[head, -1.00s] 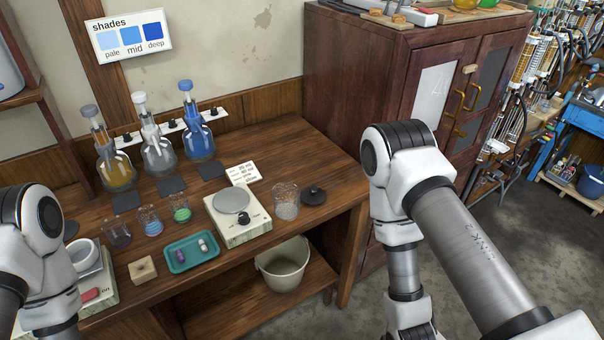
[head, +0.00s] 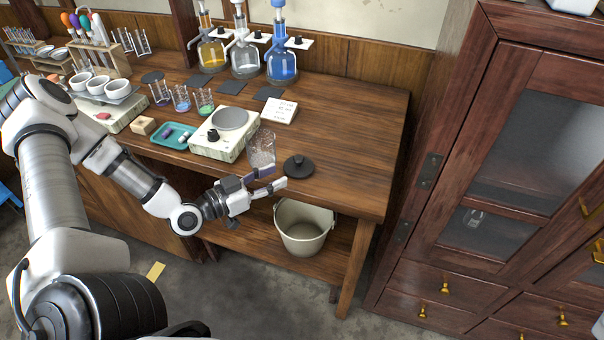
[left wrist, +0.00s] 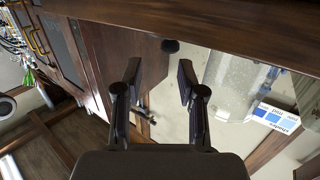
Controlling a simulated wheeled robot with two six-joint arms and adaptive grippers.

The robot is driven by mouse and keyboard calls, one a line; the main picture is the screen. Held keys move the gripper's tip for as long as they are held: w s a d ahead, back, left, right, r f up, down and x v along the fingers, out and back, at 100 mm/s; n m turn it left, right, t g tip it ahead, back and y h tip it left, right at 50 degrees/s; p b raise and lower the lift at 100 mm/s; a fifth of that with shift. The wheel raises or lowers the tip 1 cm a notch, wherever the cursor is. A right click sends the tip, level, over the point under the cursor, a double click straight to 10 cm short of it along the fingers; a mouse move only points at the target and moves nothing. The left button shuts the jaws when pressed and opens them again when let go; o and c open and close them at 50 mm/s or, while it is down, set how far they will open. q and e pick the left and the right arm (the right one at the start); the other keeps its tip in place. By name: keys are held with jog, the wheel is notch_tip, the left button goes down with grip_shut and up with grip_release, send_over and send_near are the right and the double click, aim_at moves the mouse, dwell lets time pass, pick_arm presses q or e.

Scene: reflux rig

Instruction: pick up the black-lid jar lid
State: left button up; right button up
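The black jar lid (head: 298,166) lies flat on the wooden bench, knob up, near the front right edge. The clear glass jar (head: 261,148) stands just left of it. My left gripper (head: 276,179) is open and empty, at the bench's front edge, with its fingers pointing toward the lid but apart from it. In the left wrist view the open fingers (left wrist: 160,80) have a small dark shape, likely the lid (left wrist: 170,46), beyond them, and the glass jar (left wrist: 235,85) is to the right. My right gripper is out of view.
A scale (head: 222,140) and a teal tray (head: 175,135) stand left of the jar. A bucket (head: 303,228) sits on the lower shelf. A dark wood cabinet (head: 460,190) stands to the right. The bench right of the lid is clear.

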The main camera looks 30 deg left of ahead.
aim_at(295, 160)
pick_arm(q)
jog(key=shift+w+a+f+b, duration=0.15)
jog(key=shift+w+a+b, duration=0.2)
jog(key=shift+w+b, duration=0.3)
jog(key=shift+w, duration=0.05)
jog(key=b+x, duration=0.2)
jog(key=x, duration=0.4)
jog(key=shift+w, duration=0.3)
grip_shut()
